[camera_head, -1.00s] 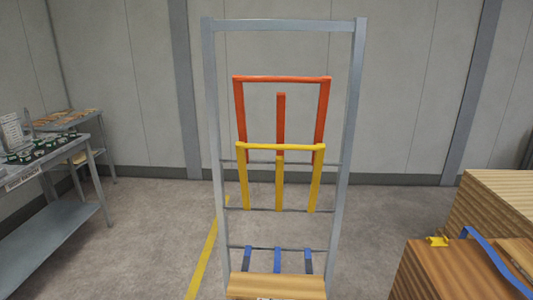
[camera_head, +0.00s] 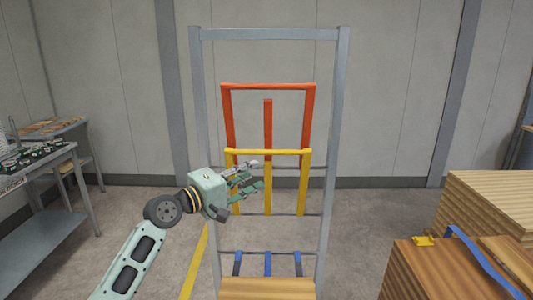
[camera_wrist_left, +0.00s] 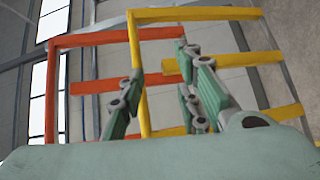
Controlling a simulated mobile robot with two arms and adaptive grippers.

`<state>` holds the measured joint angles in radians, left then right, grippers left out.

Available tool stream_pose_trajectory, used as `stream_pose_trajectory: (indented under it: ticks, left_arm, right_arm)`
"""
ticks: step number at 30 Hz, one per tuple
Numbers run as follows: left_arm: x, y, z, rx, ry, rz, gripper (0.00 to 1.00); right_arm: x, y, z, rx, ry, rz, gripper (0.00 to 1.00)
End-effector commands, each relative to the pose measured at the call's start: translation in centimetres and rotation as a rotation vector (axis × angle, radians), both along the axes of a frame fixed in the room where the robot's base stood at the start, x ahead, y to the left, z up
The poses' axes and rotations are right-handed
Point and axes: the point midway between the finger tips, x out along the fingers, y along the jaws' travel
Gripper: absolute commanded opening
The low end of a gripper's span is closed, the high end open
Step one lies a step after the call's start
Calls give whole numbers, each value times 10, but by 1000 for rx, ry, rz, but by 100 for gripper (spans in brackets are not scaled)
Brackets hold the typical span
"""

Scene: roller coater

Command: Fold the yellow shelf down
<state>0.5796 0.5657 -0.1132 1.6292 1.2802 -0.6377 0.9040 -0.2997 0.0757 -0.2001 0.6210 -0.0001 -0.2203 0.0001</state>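The yellow shelf (camera_head: 268,152) stands folded up on the grey metal rack, its crossbar at the top and its arms upright. It also shows in the left wrist view (camera_wrist_left: 195,14), turned sideways. My left gripper (camera_head: 252,178) is open and empty, in front of the left part of the yellow shelf, a little below its crossbar. In the left wrist view my fingers (camera_wrist_left: 160,90) are spread, with a yellow bar showing between them. I cannot tell the exact gap or any contact. My right gripper is not in view.
An orange-red shelf (camera_head: 268,87) stands folded up behind and above the yellow one. Blue arms (camera_head: 268,264) low on the rack bear a wooden board (camera_head: 268,287). Stacked wood (camera_head: 500,200) stands at right. A grey workbench (camera_head: 50,170) stands at left.

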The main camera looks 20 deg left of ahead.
Motion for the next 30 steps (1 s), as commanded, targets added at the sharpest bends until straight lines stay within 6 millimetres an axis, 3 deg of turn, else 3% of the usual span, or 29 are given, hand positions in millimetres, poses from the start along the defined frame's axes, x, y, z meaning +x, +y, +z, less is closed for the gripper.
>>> stream_pose_trajectory:
  ticks: [2,6,18,30]
  left_arm:
    - [3,7,23,-53,-17,0,31]
    - [10,6,37,-86,-25,0,31]
    - [62,-23,40,-83,-23,0,31]
    - [71,-28,38,-78,-24,1,31]
  right_arm:
    - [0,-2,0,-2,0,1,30]
    - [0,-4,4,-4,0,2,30]
    - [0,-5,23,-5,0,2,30]
    - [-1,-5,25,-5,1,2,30]
